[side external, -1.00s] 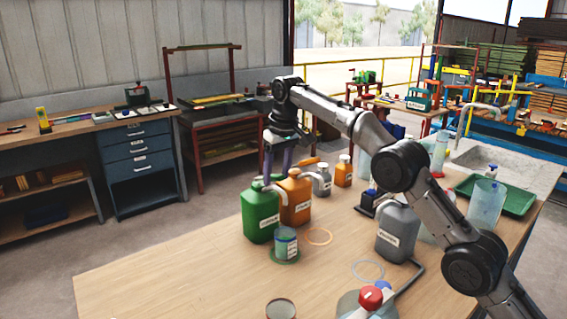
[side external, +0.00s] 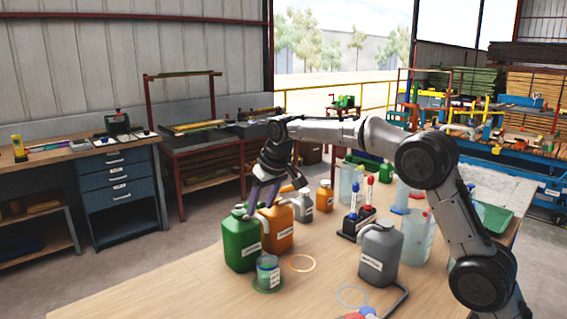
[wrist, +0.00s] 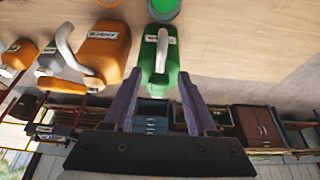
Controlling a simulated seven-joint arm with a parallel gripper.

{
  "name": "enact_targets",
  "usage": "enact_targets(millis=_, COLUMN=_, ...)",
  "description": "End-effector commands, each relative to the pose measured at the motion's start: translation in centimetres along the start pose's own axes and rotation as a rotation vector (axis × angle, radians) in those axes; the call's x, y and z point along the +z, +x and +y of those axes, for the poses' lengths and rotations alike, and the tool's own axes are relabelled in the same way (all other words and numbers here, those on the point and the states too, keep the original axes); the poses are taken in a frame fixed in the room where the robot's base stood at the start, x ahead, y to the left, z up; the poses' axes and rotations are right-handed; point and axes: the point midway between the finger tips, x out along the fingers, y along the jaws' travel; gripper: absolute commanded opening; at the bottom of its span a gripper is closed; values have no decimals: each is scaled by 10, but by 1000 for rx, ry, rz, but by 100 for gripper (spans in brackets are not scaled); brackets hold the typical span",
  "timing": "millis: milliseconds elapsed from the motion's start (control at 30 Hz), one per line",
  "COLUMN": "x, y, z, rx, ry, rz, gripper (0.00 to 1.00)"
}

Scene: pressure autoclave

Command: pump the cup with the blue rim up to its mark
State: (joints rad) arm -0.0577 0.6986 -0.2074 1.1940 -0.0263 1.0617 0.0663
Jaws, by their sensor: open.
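The cup with the blue rim (side external: 268,273) stands on a green ring in front of the green jug (side external: 240,246); in the wrist view a cup (wrist: 163,9) is partly cut off at the top edge. The green jug (wrist: 157,78) has a pale pump head and spout on top. My gripper (side external: 276,200) is open and empty, fingers pointing down around the height of the jug tops. In the wrist view my gripper (wrist: 158,76) has one finger to each side of the green jug's image. I cannot tell whether a finger touches it.
An orange jug (side external: 279,235) stands close right of the green one, with small grey (side external: 303,207) and orange (side external: 325,198) bottles behind. A grey jug (side external: 380,253) and a dark holder (side external: 356,226) stand further right. An empty orange ring (side external: 301,263) lies nearby. The front left table is clear.

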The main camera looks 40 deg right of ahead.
Motion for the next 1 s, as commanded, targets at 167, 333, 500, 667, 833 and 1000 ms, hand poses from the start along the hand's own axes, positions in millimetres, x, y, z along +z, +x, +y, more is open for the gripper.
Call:
enact_targets(millis=167, x=-1, y=-34, z=0, rx=-1, ry=-1, rz=3, gripper=57)
enact_targets(millis=333, x=-1, y=-65, z=0, rx=-1, ry=-1, rz=1, gripper=57)
enact_targets(millis=500, x=-1, y=-96, z=0, rx=-1, ry=-1, rz=3, gripper=57)
enact_targets(millis=667, x=-1, y=-124, z=0, rx=-1, ry=-1, rz=2, gripper=57)
enact_targets(millis=833, x=8, y=-151, z=-3, rx=-6, ry=-6, rz=26, gripper=57)
enact_targets(millis=1000, x=22, y=-156, z=-4, rx=-11, ry=-6, rz=14, gripper=57)
